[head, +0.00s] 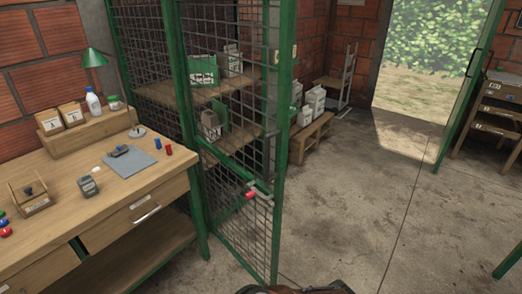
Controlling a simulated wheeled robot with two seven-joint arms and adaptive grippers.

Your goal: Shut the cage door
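The cage door (236,215) is a tall green-framed panel of wire mesh in the middle of the head view. Its near upright (284,110) stands toward me, over the concrete floor. It appears to stand out from the cage post (192,200) at its left, but I cannot tell how far it is swung. A latch handle with a red grip (251,194) sits on the door at mid height, near its free edge. Shelves (240,90) with boxes and bags show through the mesh. Neither of my grippers is in view.
A wooden workbench (140,185) with bottles, a small device and a grey mat stands left of the door. A low wooden bench (312,133) with white containers is behind it. The concrete floor (360,210) to the right is clear, up to an open doorway (425,60).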

